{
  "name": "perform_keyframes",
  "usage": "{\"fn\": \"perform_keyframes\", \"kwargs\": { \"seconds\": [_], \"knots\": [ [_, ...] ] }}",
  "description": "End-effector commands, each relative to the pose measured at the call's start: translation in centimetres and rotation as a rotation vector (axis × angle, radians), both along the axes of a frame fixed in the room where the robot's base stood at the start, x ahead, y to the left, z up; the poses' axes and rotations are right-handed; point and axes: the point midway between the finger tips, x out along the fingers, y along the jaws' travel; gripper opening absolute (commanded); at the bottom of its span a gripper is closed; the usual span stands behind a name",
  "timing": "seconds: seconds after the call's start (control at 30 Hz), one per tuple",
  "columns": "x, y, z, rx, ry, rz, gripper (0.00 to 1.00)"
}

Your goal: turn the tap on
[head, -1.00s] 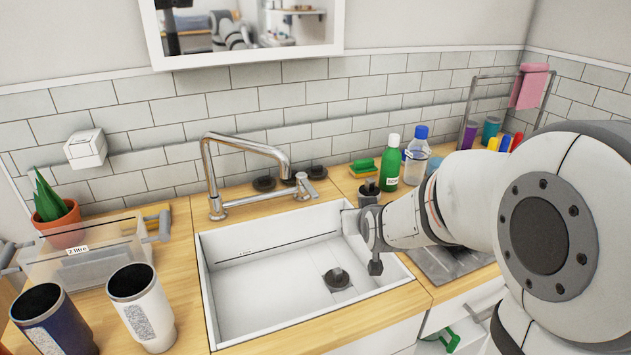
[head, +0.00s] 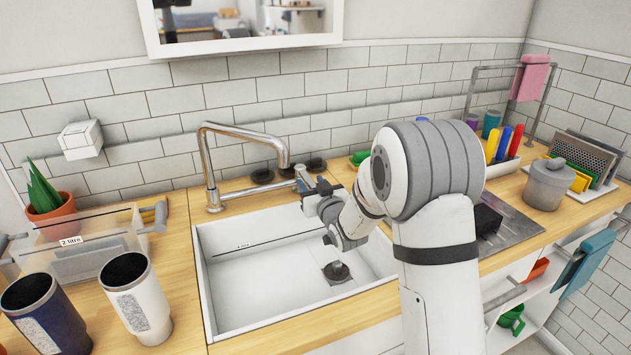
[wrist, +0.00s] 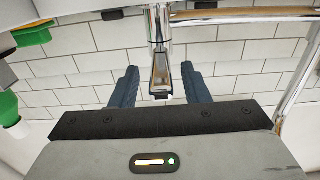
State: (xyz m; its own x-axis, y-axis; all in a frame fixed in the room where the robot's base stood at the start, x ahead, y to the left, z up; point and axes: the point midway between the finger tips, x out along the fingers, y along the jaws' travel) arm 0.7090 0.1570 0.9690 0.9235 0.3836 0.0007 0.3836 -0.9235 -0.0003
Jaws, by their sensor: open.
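The chrome tap (head: 207,160) stands behind the white sink, its bent spout reaching out over the basin. Its lever handle (wrist: 160,74) shows in the wrist view, hanging from the tap body between my two fingers. My gripper (wrist: 160,90) is open, with one dark finger on each side of the lever and visible gaps between. In the head view my gripper (head: 304,185) is at the right end of the tap's horizontal pipe, by the back right of the sink. My wrist partly hides the lever there. No water shows from the spout.
The white sink (head: 235,290) has a dark drain piece (head: 336,271) inside. Two tumblers (head: 137,300) and a clear box (head: 85,245) stand left. A grey lidded pot (head: 548,185) stands right. My arm hides the bottles behind it.

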Motion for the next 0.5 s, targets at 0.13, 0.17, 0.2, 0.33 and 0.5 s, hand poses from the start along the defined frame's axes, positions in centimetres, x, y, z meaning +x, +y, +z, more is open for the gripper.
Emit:
{"fn": "perform_keyframes", "kwargs": {
  "seconds": [0.13, 0.17, 0.2, 0.33, 0.5],
  "knots": [
    [1.15, 0.5, -0.01, 0.0, 0.001, 0.0, 0.42],
    [1.25, 0.54, -0.01, 0.0, 0.001, 0.0, 0.42],
    [1.33, 0.57, 0.0, 0.0, 0.001, 0.0, 0.42],
    [1.38, 0.61, 0.0, 0.0, 0.001, 0.0, 0.42],
    [1.36, 0.63, -0.01, 0.0, 0.001, 0.0, 0.36]
  ]
}}
